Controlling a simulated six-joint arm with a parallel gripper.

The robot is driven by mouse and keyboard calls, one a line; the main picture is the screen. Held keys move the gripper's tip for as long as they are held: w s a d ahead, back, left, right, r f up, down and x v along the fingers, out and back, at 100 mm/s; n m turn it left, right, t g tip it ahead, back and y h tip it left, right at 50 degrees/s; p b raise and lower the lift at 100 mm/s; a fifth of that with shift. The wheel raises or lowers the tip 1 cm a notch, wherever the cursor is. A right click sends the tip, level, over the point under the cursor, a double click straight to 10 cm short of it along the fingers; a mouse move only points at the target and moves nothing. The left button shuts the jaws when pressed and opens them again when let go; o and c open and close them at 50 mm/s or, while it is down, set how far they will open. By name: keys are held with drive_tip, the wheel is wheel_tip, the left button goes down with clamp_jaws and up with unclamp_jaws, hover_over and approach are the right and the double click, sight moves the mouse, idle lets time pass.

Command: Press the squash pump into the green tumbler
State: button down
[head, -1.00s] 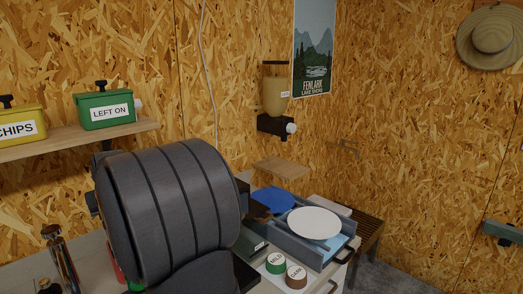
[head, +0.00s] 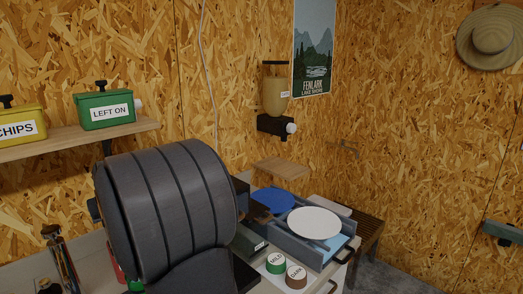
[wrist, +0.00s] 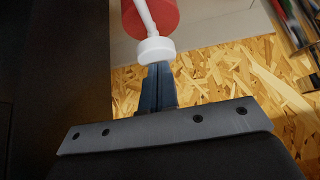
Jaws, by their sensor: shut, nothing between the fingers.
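The squash pump shows in the wrist view as a red bottle (wrist: 156,14) with a white pump head and spout (wrist: 154,50). My gripper (wrist: 157,70) is shut and empty, its fingertips right at the white pump head; I cannot tell if they touch it. In the head view my arm hides the gripper and most of the pump; only a red strip of the bottle (head: 118,270) shows at the arm's left edge. A small green patch (head: 135,286) shows below the arm; I cannot tell if it is the green tumbler. No tumbler shows in the wrist view.
A green lidded box (head: 107,110) and a yellow one (head: 20,127) sit on the wall shelf. Right of my arm are green and brown lids (head: 276,264) and a blue-grey crate (head: 316,252) with plates.

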drive_tip(key=shift+f, duration=0.3)
drive_tip(key=shift+r, duration=2.7)
drive_tip(key=shift+r, duration=0.1)
drive_tip(key=shift+f, duration=1.55)
drive_tip(key=shift+f, duration=0.1)
drive_tip(key=shift+f, duration=1.15)
drive_tip(key=shift+r, duration=2.75)
